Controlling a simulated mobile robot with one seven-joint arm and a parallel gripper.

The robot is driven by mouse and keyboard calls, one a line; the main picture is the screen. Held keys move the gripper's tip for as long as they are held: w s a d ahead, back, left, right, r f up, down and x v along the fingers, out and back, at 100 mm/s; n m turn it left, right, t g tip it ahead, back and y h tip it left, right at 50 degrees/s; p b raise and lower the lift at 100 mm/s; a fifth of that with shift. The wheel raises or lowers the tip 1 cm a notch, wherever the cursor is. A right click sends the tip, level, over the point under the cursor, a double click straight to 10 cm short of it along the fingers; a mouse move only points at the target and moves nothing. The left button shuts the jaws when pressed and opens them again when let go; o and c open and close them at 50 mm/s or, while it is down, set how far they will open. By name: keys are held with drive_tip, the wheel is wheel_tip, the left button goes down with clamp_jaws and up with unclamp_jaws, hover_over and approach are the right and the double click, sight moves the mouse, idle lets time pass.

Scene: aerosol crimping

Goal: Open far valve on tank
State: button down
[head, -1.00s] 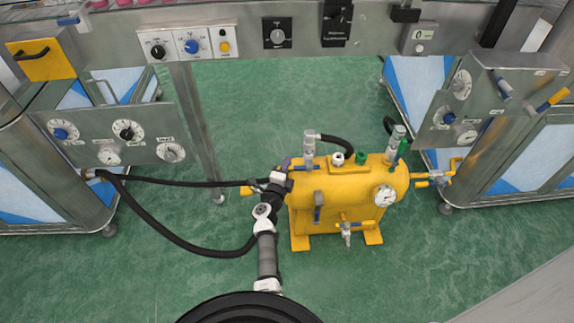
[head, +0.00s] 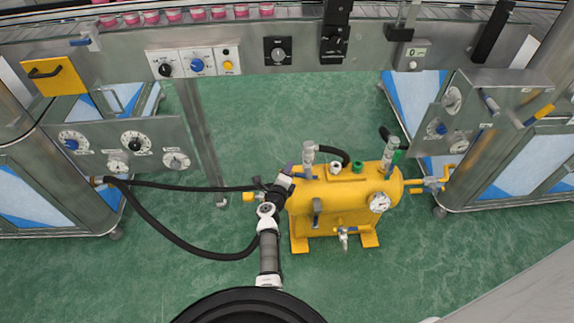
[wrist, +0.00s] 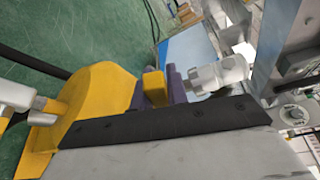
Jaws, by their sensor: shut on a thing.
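The yellow tank (head: 345,205) stands on the green floor, with two upright grey fittings on top. My gripper (head: 291,171) is at the top left end of the tank, just beside the left grey fitting (head: 308,158). In the wrist view its purple fingers (wrist: 155,88) are closed on a small yellow block-like piece (wrist: 154,87), which may be a valve handle. The grey fitting also shows there just to the right of the fingers (wrist: 217,75). My wrist hides the tank's left end in the head view.
A pressure gauge (head: 380,202) and a small front tap (head: 343,238) are on the tank. Black hoses (head: 185,232) run from the left machine (head: 60,200) toward the tank. A machine (head: 510,150) stands at right. The floor behind the tank is clear.

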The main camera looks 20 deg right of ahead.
drive_tip(key=r+m+p, duration=0.1)
drive_tip(key=p, duration=0.1)
drive_tip(key=d+r+m+y+p, duration=0.1)
drive_tip(key=p, duration=0.2)
drive_tip(key=d+r+m+y+p, duration=0.1)
drive_tip(key=m+p, duration=0.1)
drive_tip(key=shift+s, duration=0.25)
idle(0.3)
drive_tip(key=c, duration=1.4)
unclamp_jaws()
drive_tip(key=shift+f+g, duration=0.1)
drive_tip(key=shift+g, duration=0.2)
